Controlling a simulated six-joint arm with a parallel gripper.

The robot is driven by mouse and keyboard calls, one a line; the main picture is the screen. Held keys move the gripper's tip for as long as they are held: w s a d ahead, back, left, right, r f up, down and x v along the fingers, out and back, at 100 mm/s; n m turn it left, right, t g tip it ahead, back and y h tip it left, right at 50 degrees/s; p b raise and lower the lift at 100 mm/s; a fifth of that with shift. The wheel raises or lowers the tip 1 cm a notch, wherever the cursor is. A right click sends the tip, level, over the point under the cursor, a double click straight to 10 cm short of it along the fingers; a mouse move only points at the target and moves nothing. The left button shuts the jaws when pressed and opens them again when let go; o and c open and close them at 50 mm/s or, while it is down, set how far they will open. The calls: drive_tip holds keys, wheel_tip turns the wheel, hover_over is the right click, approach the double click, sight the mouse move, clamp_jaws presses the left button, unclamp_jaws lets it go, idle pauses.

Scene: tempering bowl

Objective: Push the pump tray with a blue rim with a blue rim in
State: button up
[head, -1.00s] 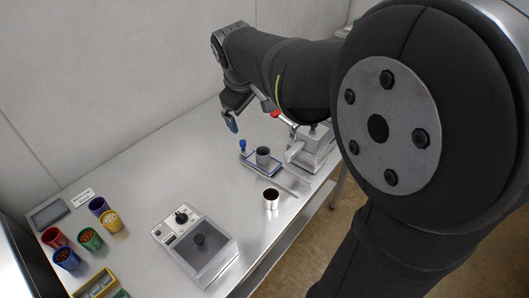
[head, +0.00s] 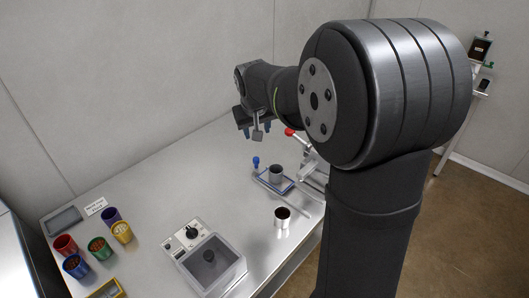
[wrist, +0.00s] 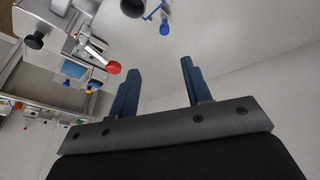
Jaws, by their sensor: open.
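The pump tray with a blue rim (head: 262,180) lies on the steel table beside a lever machine. A grey cup (head: 276,172) stands on it, and a blue-knobbed handle (head: 256,163) rises at its far left end. In the wrist view the cup (wrist: 133,7) and the blue knob (wrist: 164,28) show at the top edge; most of the tray is out of frame. My gripper (head: 257,136) is above the table, beyond the tray toward the wall. It is open and empty, with two blue fingers apart in the wrist view (wrist: 160,68), touching nothing.
The lever machine with a red knob (head: 289,132) stands right of the tray. A dark-filled cup (head: 282,218) stands in front of the tray, near the table edge. A box with a dial (head: 205,258) and several coloured cups (head: 99,247) are at left. The middle table is clear.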

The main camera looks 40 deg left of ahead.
wheel_tip(320, 180, down, 4)
drive_tip(key=w+a+m, duration=0.2)
drive_tip(key=a+m, duration=0.1)
approach(256, 158)
drive_tip(key=x, duration=0.8)
drive_tip(key=shift+w+f, duration=0.1)
drive_tip(key=shift+f, duration=0.25)
clamp_jaws()
